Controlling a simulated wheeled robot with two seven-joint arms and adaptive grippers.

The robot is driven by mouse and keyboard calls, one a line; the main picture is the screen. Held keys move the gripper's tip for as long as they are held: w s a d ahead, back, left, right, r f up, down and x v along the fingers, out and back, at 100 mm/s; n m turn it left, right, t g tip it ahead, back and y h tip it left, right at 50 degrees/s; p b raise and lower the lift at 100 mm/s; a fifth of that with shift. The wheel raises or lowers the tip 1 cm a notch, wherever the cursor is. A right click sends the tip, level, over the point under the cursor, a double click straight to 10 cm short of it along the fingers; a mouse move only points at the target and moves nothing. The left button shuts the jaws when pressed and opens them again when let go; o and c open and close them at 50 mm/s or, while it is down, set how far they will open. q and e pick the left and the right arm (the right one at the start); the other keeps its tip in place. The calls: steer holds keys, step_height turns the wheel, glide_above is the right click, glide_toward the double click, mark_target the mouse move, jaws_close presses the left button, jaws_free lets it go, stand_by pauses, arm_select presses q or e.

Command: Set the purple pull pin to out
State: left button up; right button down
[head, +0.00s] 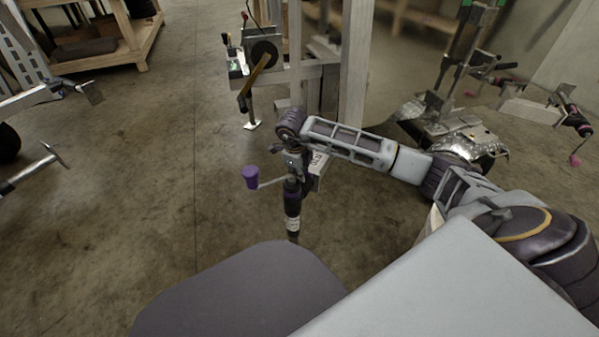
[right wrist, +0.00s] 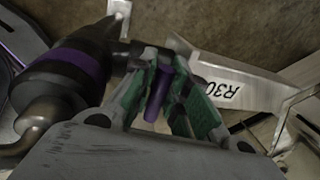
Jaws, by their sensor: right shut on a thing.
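The purple pull pin (right wrist: 157,95) is a short purple cylinder beside the jack. In the right wrist view it stands between the green pads of my right gripper (right wrist: 163,76), which is shut on it. In the head view, my right gripper (head: 294,158) reaches down at the top of the trailer jack (head: 293,200), and hides the pin there. The jack is dark with a purple band (right wrist: 78,65), which shows at the left in the right wrist view. My left gripper is out of view.
A crank with a purple knob (head: 251,176) sticks out left of the jack. A metal beam marked R30 (right wrist: 240,88) runs beside the pin. A winch post (head: 265,50) stands behind.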

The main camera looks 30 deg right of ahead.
steer(key=shift+w+d+r+p, duration=0.1)
steer(key=shift+d+r+p, duration=0.1)
steer(key=shift+r+p, duration=0.95)
steer(key=shift+r, duration=0.75)
steer(key=shift+w, duration=0.1)
steer(key=shift+d, duration=0.1)
steer(key=c, duration=1.4)
jaws_free()
steer(key=shift+r, duration=0.1)
steer(key=shift+c, duration=0.2)
steer(key=shift+s+a+r, duration=0.2)
steer(key=shift+a+r, duration=0.1)
steer(key=shift+r, duration=0.2)
step_height(320, 180, up, 10)
steer(key=s+a, duration=0.1)
steer(key=shift+a+r, duration=0.25)
steer(key=shift+a, duration=0.05)
